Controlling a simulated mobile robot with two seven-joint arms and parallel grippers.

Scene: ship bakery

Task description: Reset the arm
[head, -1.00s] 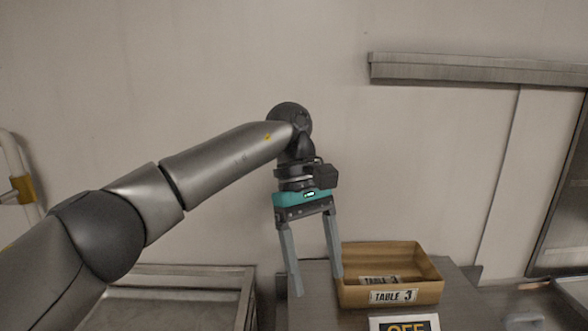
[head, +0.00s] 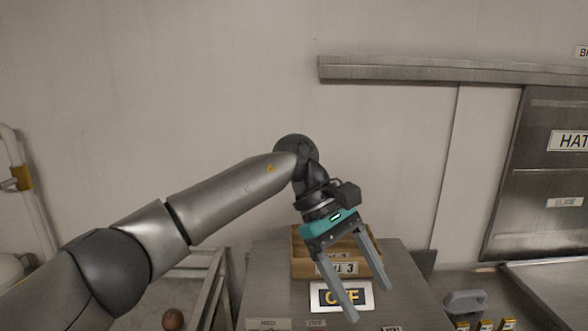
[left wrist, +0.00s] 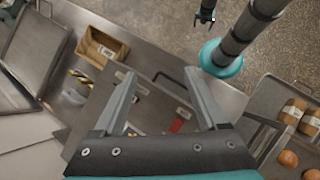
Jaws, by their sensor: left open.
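My left arm reaches in from the left in the head view. Its gripper (head: 369,304) is open and empty, with its fingers angled down and to the right. It hangs in front of the tan box (head: 298,262) labelled "TABLE 3" and hides part of it. In the left wrist view, the two open fingers (left wrist: 160,76) have nothing between them. A small dark gripper (left wrist: 206,15), seemingly my right one, shows at the top of that view. It is too small to tell its opening.
A metal hatch (head: 545,215) is at right. In the left wrist view, a tray (left wrist: 265,100) holds loaves and buns.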

